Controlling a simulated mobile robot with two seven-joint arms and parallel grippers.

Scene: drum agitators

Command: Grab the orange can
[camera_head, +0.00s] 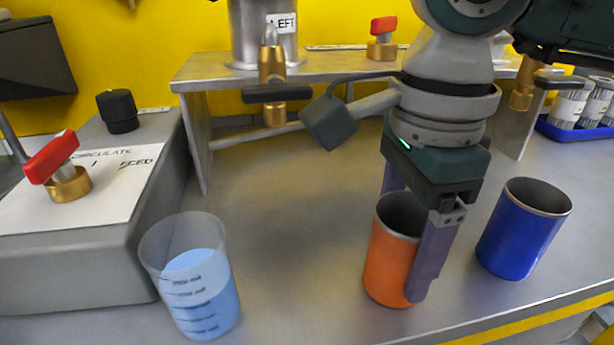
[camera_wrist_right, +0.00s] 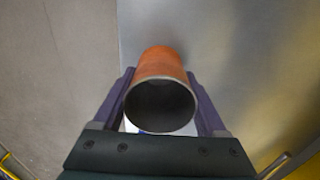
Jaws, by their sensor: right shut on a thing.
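The orange can (camera_head: 387,262) stands upright on the metal bench, open at the top. My right gripper (camera_head: 408,245) reaches down from above with its purple fingers on either side of the can. In the right wrist view the can (camera_wrist_right: 162,65) sits between both fingers of the right gripper (camera_wrist_right: 161,95), and they are shut on it. The near finger hides part of the can's right side in the head view. Whether the can's base touches the bench is hard to tell. My left gripper is not in view.
A blue can (camera_head: 521,232) stands just right of the orange can. A clear beaker with blue liquid (camera_head: 198,285) stands at the left front. A raised metal shelf (camera_head: 330,66) with brass valves is behind. The bench middle (camera_head: 290,210) is clear.

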